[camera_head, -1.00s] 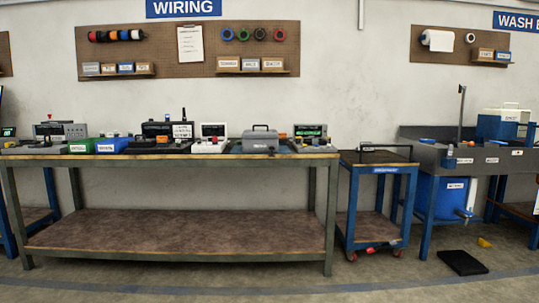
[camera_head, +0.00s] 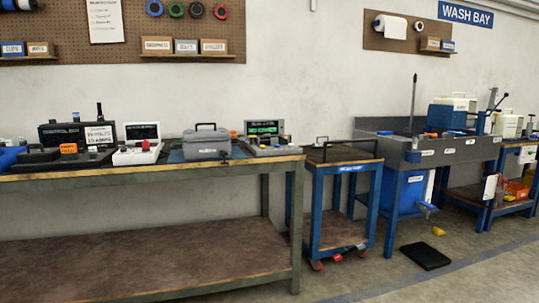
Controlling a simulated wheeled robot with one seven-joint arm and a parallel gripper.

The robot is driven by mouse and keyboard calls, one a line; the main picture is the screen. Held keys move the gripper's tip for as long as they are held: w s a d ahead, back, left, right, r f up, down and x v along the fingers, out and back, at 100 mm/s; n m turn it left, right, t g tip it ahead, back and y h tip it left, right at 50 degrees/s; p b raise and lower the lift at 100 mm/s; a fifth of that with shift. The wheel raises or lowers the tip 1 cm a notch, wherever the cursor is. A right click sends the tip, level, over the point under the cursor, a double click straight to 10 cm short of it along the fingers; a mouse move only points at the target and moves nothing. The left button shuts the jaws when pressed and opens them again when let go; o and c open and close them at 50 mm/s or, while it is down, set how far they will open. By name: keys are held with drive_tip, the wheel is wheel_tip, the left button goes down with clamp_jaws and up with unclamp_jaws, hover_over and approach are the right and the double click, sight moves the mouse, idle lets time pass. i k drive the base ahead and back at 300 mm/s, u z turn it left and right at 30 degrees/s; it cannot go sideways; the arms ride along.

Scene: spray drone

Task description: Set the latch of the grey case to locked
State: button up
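The grey case (camera_head: 207,143) sits closed on a workbench (camera_head: 150,169), near its right end. Its dark carrying handle stands up on top. The case's latch is too small to make out, so I cannot tell its setting. My gripper is not in view.
White and dark devices (camera_head: 139,143) stand left of the case, and a grey device with a green screen (camera_head: 264,138) stands close on its right. A blue cart (camera_head: 341,191) stands right of the bench, then a sink unit (camera_head: 437,152). A black mat (camera_head: 425,255) lies on the floor.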

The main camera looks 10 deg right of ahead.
sight(224, 158)
drive_tip(key=z, duration=0.15)
drive_tip(key=i, duration=0.9)
drive_tip(key=u, duration=0.6)
drive_tip(key=i, duration=0.75)
drive_tip(key=u, duration=0.8)
